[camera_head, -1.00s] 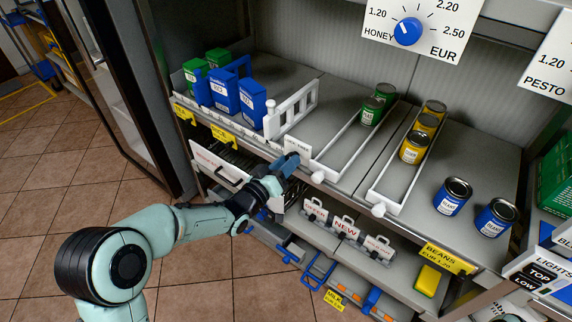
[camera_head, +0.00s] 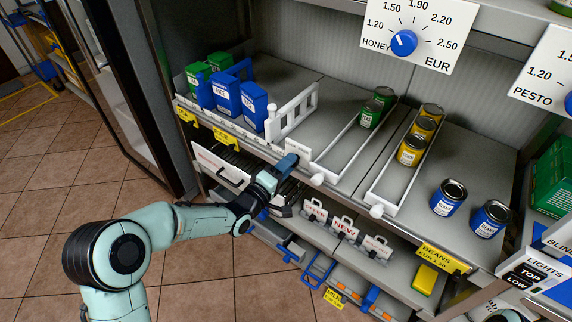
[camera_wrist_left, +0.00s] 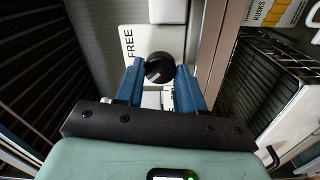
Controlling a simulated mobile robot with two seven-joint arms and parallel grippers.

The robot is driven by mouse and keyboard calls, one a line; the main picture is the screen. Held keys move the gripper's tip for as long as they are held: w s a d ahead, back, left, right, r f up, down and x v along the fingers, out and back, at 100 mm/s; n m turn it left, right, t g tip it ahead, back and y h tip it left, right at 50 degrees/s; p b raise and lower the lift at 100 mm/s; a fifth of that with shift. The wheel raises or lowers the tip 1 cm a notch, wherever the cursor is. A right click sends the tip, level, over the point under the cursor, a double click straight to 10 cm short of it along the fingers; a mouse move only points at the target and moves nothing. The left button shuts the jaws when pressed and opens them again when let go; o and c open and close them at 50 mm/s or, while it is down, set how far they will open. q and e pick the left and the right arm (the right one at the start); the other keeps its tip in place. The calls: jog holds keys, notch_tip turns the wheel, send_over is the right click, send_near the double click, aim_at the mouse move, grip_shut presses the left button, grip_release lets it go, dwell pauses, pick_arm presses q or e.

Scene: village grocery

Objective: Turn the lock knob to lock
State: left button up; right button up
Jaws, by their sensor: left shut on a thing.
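The lock knob (camera_wrist_left: 159,68) is a round black knob with a light mark on its face, seen in the left wrist view. It sits on a white plate (camera_wrist_left: 133,68) on which the word FREE can be read. My left gripper (camera_wrist_left: 160,82) is shut on the knob, with one blue finger on each side. In the head view my left gripper (camera_head: 284,168) is at the shelf's front edge, just below the small white plate (camera_head: 297,149). The knob itself is hidden there by the fingers. My right gripper is not in view.
White rails with round ends (camera_head: 376,211) and cans stand to the right. A lower shelf holds small signs (camera_head: 345,228). Tiled floor is clear at left.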

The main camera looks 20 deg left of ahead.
pick_arm(q)
jog(key=shift+n, duration=0.4)
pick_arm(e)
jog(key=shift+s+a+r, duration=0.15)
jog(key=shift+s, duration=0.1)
pick_arm(q)
jog(key=o, duration=1)
jog(key=shift+o, duration=0.2)
jog(key=p+v, duration=0.2)
jog(key=v, duration=1.1)
jog(key=shift+s, duration=0.25)
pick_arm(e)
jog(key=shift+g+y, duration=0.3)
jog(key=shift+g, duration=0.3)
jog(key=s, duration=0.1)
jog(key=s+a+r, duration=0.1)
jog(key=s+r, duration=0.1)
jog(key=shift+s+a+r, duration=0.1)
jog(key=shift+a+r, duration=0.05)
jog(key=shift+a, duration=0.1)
